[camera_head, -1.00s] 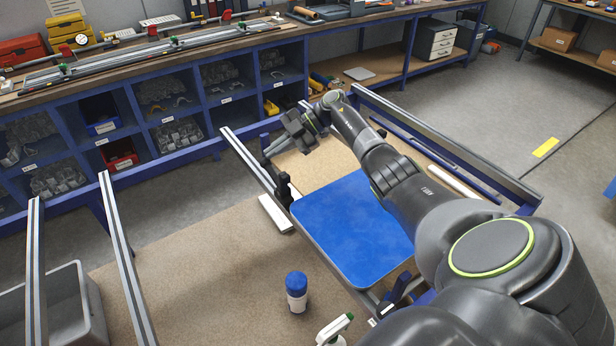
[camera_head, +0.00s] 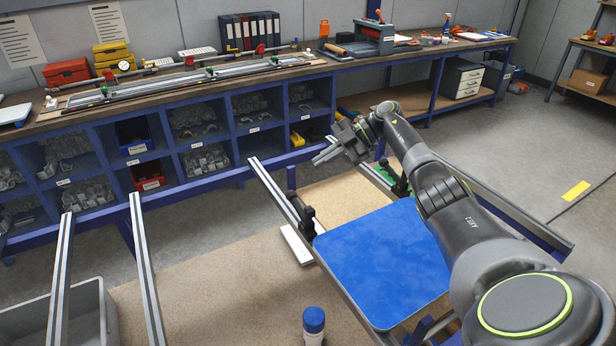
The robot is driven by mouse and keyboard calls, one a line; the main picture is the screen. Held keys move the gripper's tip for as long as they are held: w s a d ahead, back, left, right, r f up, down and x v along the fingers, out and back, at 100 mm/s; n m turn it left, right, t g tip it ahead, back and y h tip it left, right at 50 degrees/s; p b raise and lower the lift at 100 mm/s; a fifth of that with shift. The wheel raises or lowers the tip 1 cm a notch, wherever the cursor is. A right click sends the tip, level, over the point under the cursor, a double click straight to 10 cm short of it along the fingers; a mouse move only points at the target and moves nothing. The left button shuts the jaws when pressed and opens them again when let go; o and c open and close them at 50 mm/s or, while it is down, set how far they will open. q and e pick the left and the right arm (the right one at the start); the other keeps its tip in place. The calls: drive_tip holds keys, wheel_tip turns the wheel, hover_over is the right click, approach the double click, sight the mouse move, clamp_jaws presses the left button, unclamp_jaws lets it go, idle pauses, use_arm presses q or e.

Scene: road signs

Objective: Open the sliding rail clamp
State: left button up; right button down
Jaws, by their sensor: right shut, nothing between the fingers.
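A black rail clamp (camera_head: 307,218) sits on the left metal rail (camera_head: 275,190), beside the far left corner of the blue sign panel (camera_head: 385,262). I cannot tell whether either clamp is open. My right gripper (camera_head: 320,158) is shut and empty. In the picture it lies above and slightly right of the left clamp, apart from it. My left gripper is out of view.
A white-and-blue bottle (camera_head: 313,324) stands at the bottom edge. A grey bin (camera_head: 98,310) and two rails (camera_head: 148,270) are at the left. A long workbench (camera_head: 200,92) with tools runs along the back. Clear floor lies to the right.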

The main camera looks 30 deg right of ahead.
drive_tip(key=v, duration=0.1)
drive_tip(key=b+v, duration=0.1)
drive_tip(key=v, duration=0.2)
drive_tip(key=shift+w+d+r, duration=0.1)
drive_tip(key=shift+w+r, duration=0.1)
drive_tip(key=shift+w, duration=0.05)
